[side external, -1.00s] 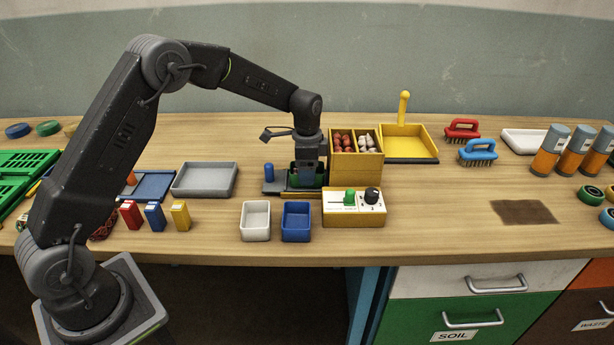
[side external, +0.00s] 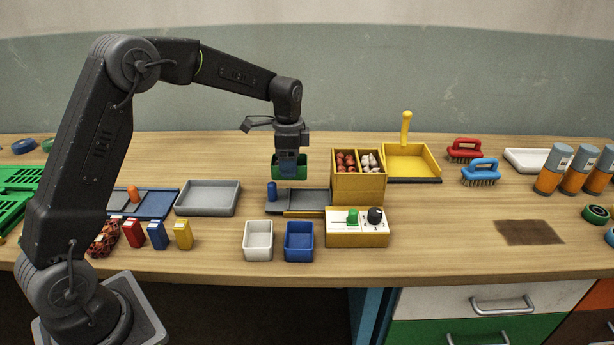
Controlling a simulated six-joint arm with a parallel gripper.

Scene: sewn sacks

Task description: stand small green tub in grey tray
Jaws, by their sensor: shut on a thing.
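A small green tub (side external: 276,173) is held in my gripper (side external: 289,165), which is shut on it. The tub is up in the air above the dark grey sliding tray piece with the blue knob (side external: 272,190). Part of the tub is hidden behind my gripper's fingers. The grey tray (side external: 208,211) lies on the bench to the left of my gripper. It is shallow and empty.
A white tub (side external: 258,254) and a blue tub (side external: 299,255) stand near the front edge. A yellow box of bulbs (side external: 359,196) stands right of my gripper. Red, blue and yellow packets (side external: 157,236) stand in front of the grey tray.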

